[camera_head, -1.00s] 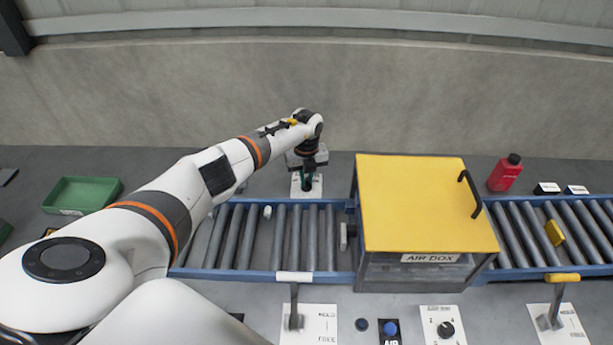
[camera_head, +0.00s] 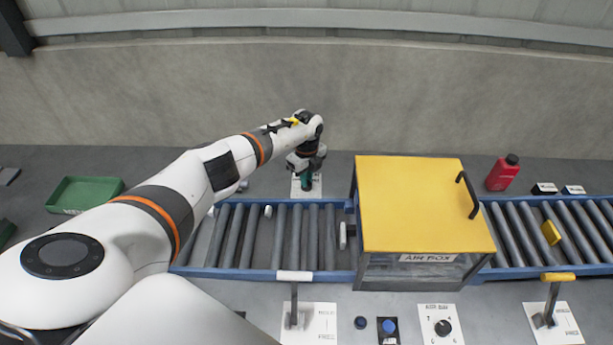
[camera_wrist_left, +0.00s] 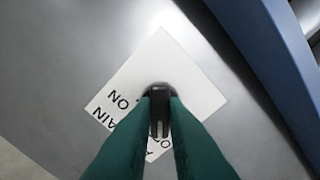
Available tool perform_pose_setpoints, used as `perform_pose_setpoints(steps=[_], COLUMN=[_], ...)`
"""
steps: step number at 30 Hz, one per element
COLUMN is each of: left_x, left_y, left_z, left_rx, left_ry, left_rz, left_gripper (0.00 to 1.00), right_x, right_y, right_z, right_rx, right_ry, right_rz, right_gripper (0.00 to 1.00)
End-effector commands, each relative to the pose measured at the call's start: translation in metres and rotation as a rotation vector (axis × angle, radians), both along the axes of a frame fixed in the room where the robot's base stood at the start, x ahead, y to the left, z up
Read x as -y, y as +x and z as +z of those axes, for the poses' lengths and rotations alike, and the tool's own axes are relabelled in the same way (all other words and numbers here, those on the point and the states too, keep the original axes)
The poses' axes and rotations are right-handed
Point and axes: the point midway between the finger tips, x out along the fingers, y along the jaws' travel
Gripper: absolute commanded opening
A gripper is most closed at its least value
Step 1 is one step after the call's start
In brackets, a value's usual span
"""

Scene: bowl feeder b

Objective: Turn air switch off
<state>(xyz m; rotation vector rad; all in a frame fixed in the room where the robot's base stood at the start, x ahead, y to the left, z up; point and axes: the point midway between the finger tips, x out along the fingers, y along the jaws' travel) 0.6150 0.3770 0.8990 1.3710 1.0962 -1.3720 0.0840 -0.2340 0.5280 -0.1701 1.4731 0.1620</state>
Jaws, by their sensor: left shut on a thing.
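My left gripper (camera_head: 306,184) is behind the roller conveyor, pointing down at a white label plate (camera_head: 296,192). In the left wrist view its green fingers (camera_wrist_left: 161,112) are shut on a small black switch knob (camera_wrist_left: 158,91) on the white plate (camera_wrist_left: 150,55). The plate's lettering is partly hidden; "ON" and part of "MAIN" can be read. On the near side of the bench, a blue button (camera_head: 389,327) stands on a black plate (camera_head: 388,338); its lettering is not readable now. My right gripper is not in view.
A yellow-topped box (camera_head: 420,205) marked "AIR BOX" straddles the conveyor (camera_head: 270,240). A white-handled lever (camera_head: 294,277), a dial (camera_head: 442,327) and a yellow-handled lever (camera_head: 558,277) line the front. A green tray (camera_head: 85,194) and a red bottle (camera_head: 502,173) stand behind the conveyor.

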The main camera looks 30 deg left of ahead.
Motion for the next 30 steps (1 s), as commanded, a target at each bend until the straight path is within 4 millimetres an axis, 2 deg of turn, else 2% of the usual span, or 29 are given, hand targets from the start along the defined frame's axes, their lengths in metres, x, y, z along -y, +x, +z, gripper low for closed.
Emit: perform_pose_setpoints(steps=[9,10,14,23,26,30], left_x=[-0.001,-0.001,-0.001,0.0,-0.001,-0.001], left_y=[0.001,0.001,0.0,0.0,0.001,0.001], left_z=[0.001,0.001,0.001,0.002,0.009,0.031], left_rx=[0.001,0.001,0.001,0.001,0.004,0.005], left_ry=[0.001,0.001,0.0,0.0,0.0,0.0], left_rz=[0.005,0.005,0.004,0.003,0.003,0.001], left_gripper=[0.0,0.14,0.35,0.35,0.35,0.35], right_x=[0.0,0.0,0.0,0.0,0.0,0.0], right_y=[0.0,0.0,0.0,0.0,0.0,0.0], right_z=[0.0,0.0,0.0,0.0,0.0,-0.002], right_rx=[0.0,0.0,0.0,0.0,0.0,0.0], right_ry=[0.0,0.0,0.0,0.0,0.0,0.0], right_rz=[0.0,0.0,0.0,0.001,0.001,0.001], right_gripper=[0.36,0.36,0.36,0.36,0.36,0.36])
